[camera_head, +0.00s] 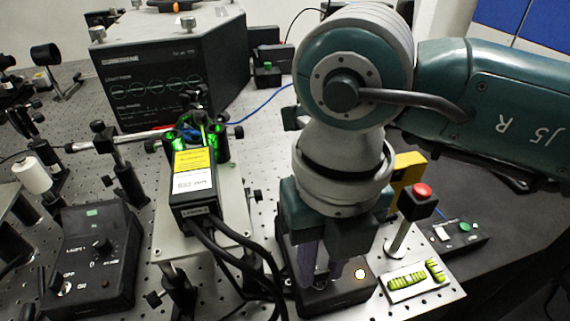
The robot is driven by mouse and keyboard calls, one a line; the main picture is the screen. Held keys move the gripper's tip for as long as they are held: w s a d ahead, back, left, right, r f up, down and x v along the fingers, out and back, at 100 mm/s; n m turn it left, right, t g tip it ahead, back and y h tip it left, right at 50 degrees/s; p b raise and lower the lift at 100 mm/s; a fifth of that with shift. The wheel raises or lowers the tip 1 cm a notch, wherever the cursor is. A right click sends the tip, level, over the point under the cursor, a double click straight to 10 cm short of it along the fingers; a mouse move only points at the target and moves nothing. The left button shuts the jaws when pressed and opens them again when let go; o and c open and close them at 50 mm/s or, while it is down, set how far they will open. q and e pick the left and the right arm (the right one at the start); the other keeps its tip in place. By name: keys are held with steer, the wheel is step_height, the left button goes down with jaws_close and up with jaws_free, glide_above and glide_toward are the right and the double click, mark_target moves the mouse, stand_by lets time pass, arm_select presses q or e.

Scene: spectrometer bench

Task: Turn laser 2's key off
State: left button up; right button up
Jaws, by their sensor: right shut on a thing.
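My right gripper (322,272) points down onto a dark control box (350,290) in the lower middle. It is shut on a small part on top of the box, which I take to be the key of laser 2. The fingers hide the key, so its angle cannot be read. The box's label is hidden. Left of it, a black laser head (193,208) with yellow and white labels stands on a plate, and green light shows behind it. My left gripper is not in view.
Another control box (95,250) with knobs and ON/OFF marks stands at the left. Black cables (235,245) run close left of my gripper. A red button on a post (422,192) and a white card with green pieces (415,280) are at the right.

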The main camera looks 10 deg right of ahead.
jaws_close()
steer(key=shift+n, duration=0.3)
steer(key=n+b, duration=0.3)
steer(key=n, duration=0.1)
steer(key=shift+f, duration=0.1)
steer(key=n+b, duration=0.2)
steer(key=n, duration=0.2)
steer(key=shift+b, duration=0.4)
steer(key=n+b, duration=0.7)
steer(key=shift+f, duration=0.1)
steer(key=shift+r+n+b, duration=0.2)
steer(key=shift+n+b, duration=1)
steer(key=shift+b, duration=0.2)
steer(key=shift+r, duration=0.1)
steer(key=o, duration=0.6)
jaws_free()
